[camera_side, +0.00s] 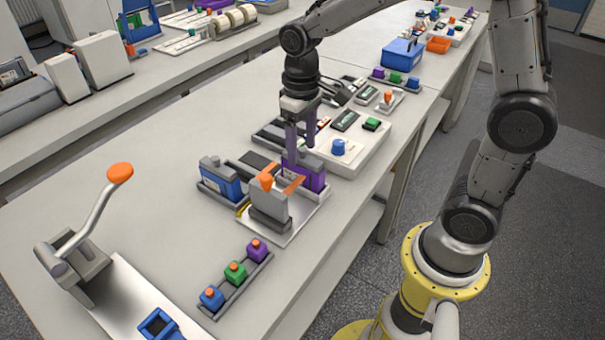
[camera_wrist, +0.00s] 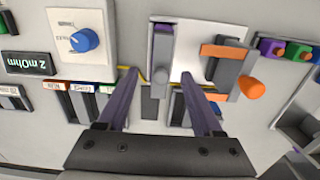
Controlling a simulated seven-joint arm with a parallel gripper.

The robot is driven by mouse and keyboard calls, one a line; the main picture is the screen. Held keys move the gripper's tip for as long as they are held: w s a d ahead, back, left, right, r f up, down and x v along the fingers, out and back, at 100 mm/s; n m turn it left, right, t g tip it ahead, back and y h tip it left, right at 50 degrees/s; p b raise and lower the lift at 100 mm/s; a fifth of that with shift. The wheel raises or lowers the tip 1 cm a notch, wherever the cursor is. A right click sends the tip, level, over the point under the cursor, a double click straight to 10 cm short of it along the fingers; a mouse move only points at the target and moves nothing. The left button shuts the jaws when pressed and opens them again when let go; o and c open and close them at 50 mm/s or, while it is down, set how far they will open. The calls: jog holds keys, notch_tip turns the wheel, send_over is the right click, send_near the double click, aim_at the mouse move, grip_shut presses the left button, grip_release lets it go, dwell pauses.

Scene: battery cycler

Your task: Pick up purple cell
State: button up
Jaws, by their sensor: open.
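The purple cell (camera_side: 308,173) stands upright in the fixture with the orange-tipped clamp (camera_side: 268,200) in the side view. In the wrist view, a narrow grey-topped block with a purple edge, apparently this cell (camera_wrist: 160,55), lies between and just beyond the fingertips. My gripper (camera_side: 299,158) points down over the cell, with its fingers in front of or beside the cell's upper part. In the wrist view, my gripper (camera_wrist: 160,75) is open, with a clear gap between the two fingers. I cannot tell whether either finger touches the cell.
A blue cell (camera_side: 221,178) stands in a holder left of the fixture. The orange clamp (camera_wrist: 228,53) is close to the right finger. A white meter with a blue knob (camera_side: 339,146) stands behind. A rack of small colored blocks (camera_side: 236,272) lies in front.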

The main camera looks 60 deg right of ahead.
aim_at(303, 174)
jog(key=shift+s+f, duration=0.1)
jog(key=shift+f, duration=2.65)
grip_shut()
jog(key=shift+r, duration=0.1)
